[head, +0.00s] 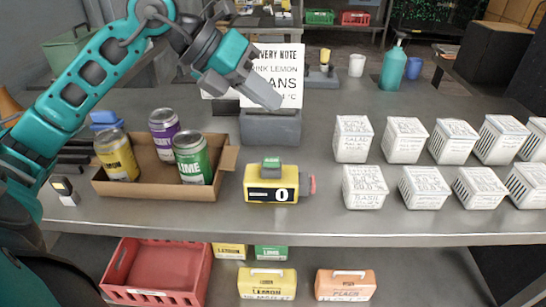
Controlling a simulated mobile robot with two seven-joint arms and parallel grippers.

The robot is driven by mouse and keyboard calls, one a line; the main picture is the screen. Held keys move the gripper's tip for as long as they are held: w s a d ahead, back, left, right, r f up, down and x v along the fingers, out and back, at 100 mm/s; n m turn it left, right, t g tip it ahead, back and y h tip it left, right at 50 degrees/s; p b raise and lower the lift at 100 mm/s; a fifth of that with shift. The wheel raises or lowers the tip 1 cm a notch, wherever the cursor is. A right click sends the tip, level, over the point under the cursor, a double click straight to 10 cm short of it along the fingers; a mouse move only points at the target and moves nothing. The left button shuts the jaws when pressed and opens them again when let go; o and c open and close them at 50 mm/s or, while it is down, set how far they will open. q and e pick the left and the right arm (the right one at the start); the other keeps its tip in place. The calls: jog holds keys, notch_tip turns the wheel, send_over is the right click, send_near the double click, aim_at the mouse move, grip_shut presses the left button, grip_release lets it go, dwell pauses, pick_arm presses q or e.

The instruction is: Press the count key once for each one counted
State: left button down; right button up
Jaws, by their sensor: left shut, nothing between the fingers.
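A yellow counter (257,195) stands on the metal bench and its display reads 0. A green key (271,162) sits on its top and a red knob (312,185) is on its right side. My left gripper (268,97) is shut and empty, above and behind the counter, in front of the delivery note (285,60), partly hiding its text; "LEMON" and "ANS" can be read. An open cardboard box (150,195) holds a yellow can (118,160), a purple can (164,135) and a green "LIME" can (192,160). My right gripper is not in view.
Several white printed cartons (365,188) stand in two rows at the right. A grey block (270,128) stands below the note. A teal bottle (393,68) and white cup (356,65) are behind. A red crate (155,272) sits below the bench.

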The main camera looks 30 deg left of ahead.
pick_arm(q)
jog(key=b, duration=0.4)
send_over(266, 160)
notch_tip(266, 160, down, 5)
jog(key=shift+f, duration=0.1)
notch_tip(266, 160, down, 2)
jog(key=shift+f+b, duration=0.1)
jog(key=shift+b, duration=0.8)
jog(key=shift+f+b, duration=0.6)
jog(key=shift+f, duration=0.15)
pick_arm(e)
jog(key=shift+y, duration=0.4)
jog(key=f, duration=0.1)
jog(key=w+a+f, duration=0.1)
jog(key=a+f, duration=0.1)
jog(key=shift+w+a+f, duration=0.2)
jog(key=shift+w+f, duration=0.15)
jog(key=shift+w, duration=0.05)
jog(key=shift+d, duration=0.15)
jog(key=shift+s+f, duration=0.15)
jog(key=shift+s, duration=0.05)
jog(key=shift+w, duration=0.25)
